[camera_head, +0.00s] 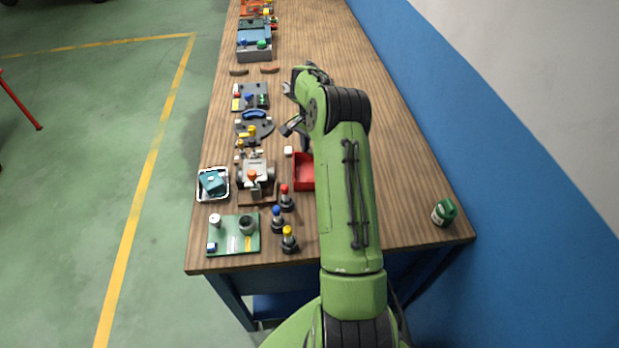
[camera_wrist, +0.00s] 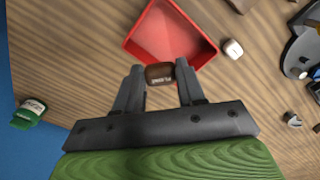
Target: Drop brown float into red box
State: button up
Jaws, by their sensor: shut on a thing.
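In the wrist view my gripper (camera_wrist: 160,78) is shut on the brown float (camera_wrist: 159,74), a small dark brown block with pale lettering. The float shows between the two fingertips, overlapping the near corner of the red box (camera_wrist: 133,49) in the picture. The box is open at the top and its visible inside is empty. In the head view the red box (camera_head: 303,172) stands on the table, partly hidden by my arm. I cannot tell the float's exact height over the box.
A small white block (camera_wrist: 232,49) lies beside the box. The table's right side is mostly clear.

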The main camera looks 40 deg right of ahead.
jog(key=shift+f, duration=0.6)
jog(key=shift+r, duration=0.1)
jog(key=o, duration=1.1)
notch_tip(320, 180, up, 16)
jog(key=p, duration=0.3)
